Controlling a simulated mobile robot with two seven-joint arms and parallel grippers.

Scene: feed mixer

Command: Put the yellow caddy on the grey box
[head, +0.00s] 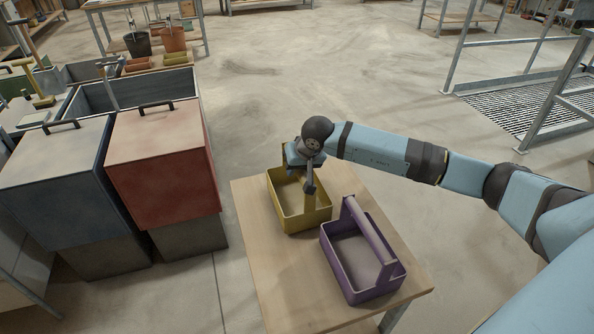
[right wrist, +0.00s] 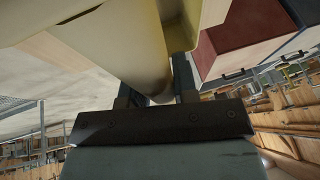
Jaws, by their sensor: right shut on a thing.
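The yellow caddy (head: 307,219) stands on a small wooden table, an open tray with an upright handle. My right gripper (head: 308,186) reaches down over it and is shut on its handle, partly hiding it. In the right wrist view the yellow caddy (right wrist: 100,45) fills the upper part, its handle between the fingers (right wrist: 158,95). An open grey-walled box (head: 130,95) stands behind the red lidded bin at the left; I cannot tell if it is the grey box of the task. My left gripper is out of view.
A purple caddy (head: 341,274) stands close to the yellow one on the wooden table (head: 262,254). A red lidded bin (head: 162,165) and a blue lidded bin (head: 52,185) stand left of the table, across a gap of bare floor. Railings (head: 530,80) stand at the right.

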